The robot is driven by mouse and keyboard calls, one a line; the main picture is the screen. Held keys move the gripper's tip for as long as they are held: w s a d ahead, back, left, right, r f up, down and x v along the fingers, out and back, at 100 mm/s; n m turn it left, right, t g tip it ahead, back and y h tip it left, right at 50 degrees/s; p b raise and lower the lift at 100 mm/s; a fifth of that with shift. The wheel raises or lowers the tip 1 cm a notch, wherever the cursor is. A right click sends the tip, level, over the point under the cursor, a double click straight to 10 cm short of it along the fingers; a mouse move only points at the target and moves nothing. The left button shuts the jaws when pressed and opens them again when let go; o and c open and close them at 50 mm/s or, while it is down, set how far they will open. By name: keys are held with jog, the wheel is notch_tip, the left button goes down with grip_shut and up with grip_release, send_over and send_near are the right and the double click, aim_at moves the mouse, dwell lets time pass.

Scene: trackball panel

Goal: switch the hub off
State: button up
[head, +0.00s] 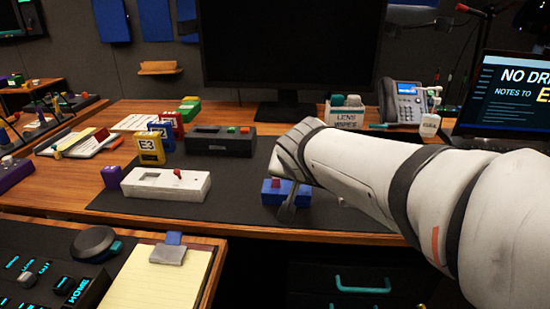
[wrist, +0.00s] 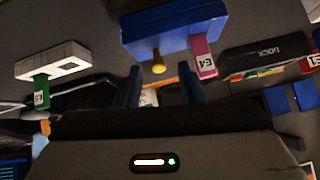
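No label in view reads "hub", so I cannot tell for certain which box it is. A blue box (head: 270,194) with a small red part on top sits on the dark mat, partly hidden by my gripper (head: 288,203). In the wrist view a blue box (wrist: 175,30) lies ahead of my gripper (wrist: 163,85), with a yellow knob (wrist: 158,66) and a pink E4 piece (wrist: 203,55) on it. The two fingers are apart with nothing between them; the knob shows just beyond. A white box (head: 150,187) with a red switch-like part (head: 178,174) stands to the left.
A black dock (head: 215,141) with orange and green parts sits behind, beside a yellow E3 block (head: 149,148). A purple block (head: 111,176) stands left of the white box. A notepad (head: 150,283) lies in front. A monitor (head: 290,45) and phone (head: 405,99) are at the back.

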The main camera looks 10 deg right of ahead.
notch_tip(320, 180, up, 9)
jog(key=p, duration=0.5)
jog(key=shift+r+p, duration=0.2)
jog(key=shift+p, duration=0.1)
